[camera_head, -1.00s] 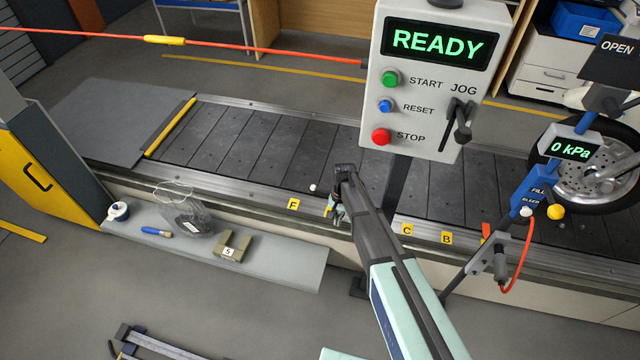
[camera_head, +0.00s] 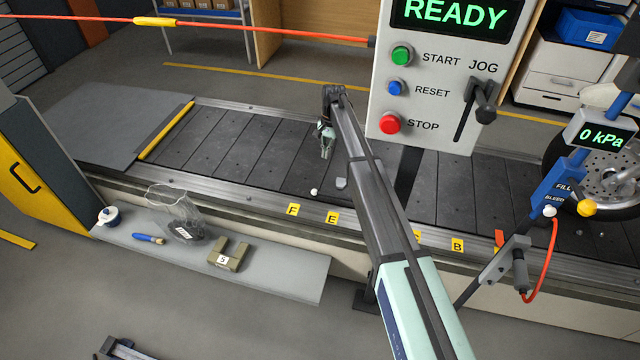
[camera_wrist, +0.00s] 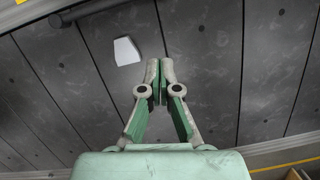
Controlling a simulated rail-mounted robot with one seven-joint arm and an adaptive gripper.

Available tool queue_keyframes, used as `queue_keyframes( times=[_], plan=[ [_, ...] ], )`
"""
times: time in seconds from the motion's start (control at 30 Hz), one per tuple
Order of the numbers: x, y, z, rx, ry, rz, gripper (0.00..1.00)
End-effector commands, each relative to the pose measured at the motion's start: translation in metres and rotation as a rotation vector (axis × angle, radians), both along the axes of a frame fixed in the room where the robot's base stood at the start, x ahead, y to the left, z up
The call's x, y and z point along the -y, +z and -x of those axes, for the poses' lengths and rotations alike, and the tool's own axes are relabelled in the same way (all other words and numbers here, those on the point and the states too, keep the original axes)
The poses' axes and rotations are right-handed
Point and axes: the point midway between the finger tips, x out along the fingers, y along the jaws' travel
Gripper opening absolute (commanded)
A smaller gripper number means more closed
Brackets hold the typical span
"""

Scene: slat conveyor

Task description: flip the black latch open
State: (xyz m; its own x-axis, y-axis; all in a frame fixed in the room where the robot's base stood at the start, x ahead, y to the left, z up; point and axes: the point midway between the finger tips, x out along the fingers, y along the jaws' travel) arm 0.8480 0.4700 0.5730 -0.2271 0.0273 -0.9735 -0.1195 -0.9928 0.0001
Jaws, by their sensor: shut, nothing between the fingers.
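My gripper (camera_head: 326,155) is shut and empty, pointing down over the dark slats of the conveyor. In the wrist view its fingertips (camera_wrist: 160,63) meet above a dark slat. I cannot single out a black latch for certain. A black lever (camera_head: 477,103) is on the grey control panel (camera_head: 428,83), below the word JOG. It is well to the right of my gripper and apart from it. A small pale grey block (camera_head: 341,183) lies on the slats near my gripper; it also shows in the wrist view (camera_wrist: 127,51), left of the fingertips.
A small white ball (camera_head: 314,191) lies by the conveyor's near rail, which carries yellow letter tags. A grey shelf (camera_head: 285,275) in front holds a tape roll, a brush, a clear bag and an olive block. A blue gauge stand (camera_head: 565,165) is at the right.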

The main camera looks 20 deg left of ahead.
Motion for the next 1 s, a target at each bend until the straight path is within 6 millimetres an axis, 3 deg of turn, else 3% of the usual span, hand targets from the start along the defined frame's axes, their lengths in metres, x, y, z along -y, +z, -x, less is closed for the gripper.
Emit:
queue_keyframes(
  times=[0.37, 0.87, 1.0],
  plan=[
    [0.0, -0.013, 0.003, -0.001, 0.0, 0.001, 0.0],
    [-0.002, -0.1, 0.024, -0.001, 0.001, 0.001, 0.0],
    [-0.003, -0.102, 0.046, 0.0, 0.001, 0.0, 0.0]
  ],
)
